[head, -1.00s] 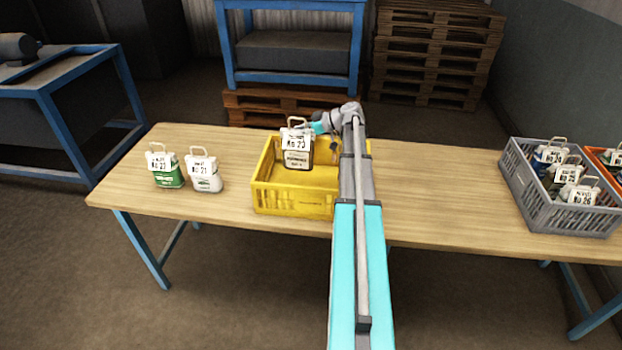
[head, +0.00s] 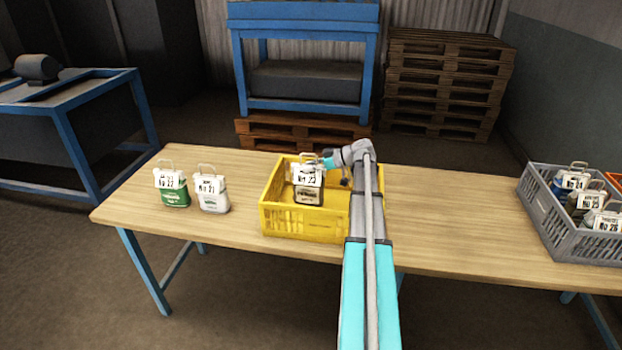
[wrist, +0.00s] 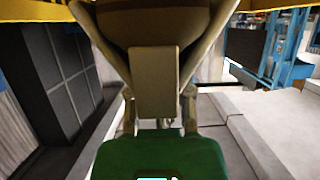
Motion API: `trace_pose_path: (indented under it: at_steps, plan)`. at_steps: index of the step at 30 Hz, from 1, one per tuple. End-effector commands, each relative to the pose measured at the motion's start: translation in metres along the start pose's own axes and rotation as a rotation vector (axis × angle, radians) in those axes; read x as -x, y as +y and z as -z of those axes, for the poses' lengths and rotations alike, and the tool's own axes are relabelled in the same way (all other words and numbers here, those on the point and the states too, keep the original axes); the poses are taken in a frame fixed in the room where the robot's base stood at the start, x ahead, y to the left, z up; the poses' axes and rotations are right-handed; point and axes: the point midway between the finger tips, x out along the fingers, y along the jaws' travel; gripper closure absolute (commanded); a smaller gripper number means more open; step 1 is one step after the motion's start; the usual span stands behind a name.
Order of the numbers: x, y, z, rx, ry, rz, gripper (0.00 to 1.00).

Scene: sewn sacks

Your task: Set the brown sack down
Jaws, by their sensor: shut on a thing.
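The brown sack (head: 309,194), dark-bodied with a white top label reading No 23, hangs upright inside the yellow crate (head: 300,222) on the table. Its lower edge is near the crate's front rim in the picture, and I cannot tell whether it touches the crate floor. My gripper (head: 322,162) is shut on the sack at its top, by the handle, reaching in from the right. In the wrist view the dark sack (wrist: 150,22) fills the top middle behind my fingers (wrist: 156,85); the grip itself is mostly hidden.
A green-and-white sack (head: 174,192) and a white sack (head: 211,194) stand left of the crate. The table (head: 450,210) between the crates is clear.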

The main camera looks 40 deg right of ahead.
Motion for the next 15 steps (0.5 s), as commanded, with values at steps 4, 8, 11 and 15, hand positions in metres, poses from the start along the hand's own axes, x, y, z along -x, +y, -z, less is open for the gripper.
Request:
trace_pose_path:
  at_steps: [4,8,11,15]
  plan:
    - [0.001,0.0,0.001,0.0,0.002,0.0,1.0]
    - [0.0,0.0,0.001,0.0,0.002,0.0,1.0]
    - [0.0,0.0,-0.002,0.0,0.002,-0.001,1.0]
    - [-0.004,0.0,-0.01,0.0,0.002,-0.001,1.0]
